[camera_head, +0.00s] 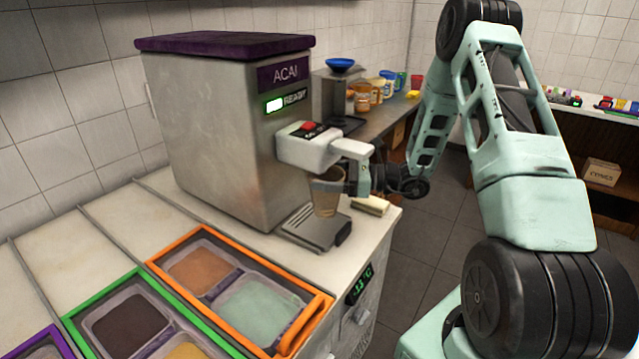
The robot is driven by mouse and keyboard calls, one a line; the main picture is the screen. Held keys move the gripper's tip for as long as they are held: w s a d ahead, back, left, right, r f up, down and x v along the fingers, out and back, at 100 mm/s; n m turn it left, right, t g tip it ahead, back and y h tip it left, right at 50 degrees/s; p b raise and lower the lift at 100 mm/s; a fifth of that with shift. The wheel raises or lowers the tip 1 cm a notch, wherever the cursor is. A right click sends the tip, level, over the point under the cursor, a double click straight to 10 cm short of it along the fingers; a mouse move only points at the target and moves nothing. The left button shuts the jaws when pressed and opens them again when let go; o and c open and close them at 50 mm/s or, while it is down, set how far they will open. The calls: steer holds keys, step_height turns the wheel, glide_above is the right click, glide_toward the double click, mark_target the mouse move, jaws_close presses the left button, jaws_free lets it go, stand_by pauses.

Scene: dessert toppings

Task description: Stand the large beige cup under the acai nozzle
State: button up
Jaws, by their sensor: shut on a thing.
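The acai machine (218,130) is a large steel box with a purple top and a lit READY sign. Its dispensing head with the nozzle (312,146) juts out to the right; the nozzle opening itself is hidden. The beige cup (325,196) is upright below the head, over the drip tray (308,228). I cannot tell whether its base touches the tray. My gripper (346,182) reaches in from the right and is shut on the cup, with its fingers at the cup's upper right side.
Topping tubs in an orange frame (296,336) and a green frame (78,312) fill the front of the counter. A folded cloth (371,205) lies right of the drip tray. Jars (362,98) stand on the back counter.

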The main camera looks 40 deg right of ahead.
steer(key=shift+w+a, duration=0.3)
steer(key=shift+a, duration=0.05)
steer(key=f, duration=0.1)
steer(key=f+p, duration=0.1)
steer(key=shift+w+a+f, duration=0.2)
steer(key=shift+f, duration=0.55)
steer(key=shift+f, duration=0.1)
steer(key=shift+f, duration=0.1)
steer(key=o, duration=1.2)
steer(key=shift+c, duration=0.2)
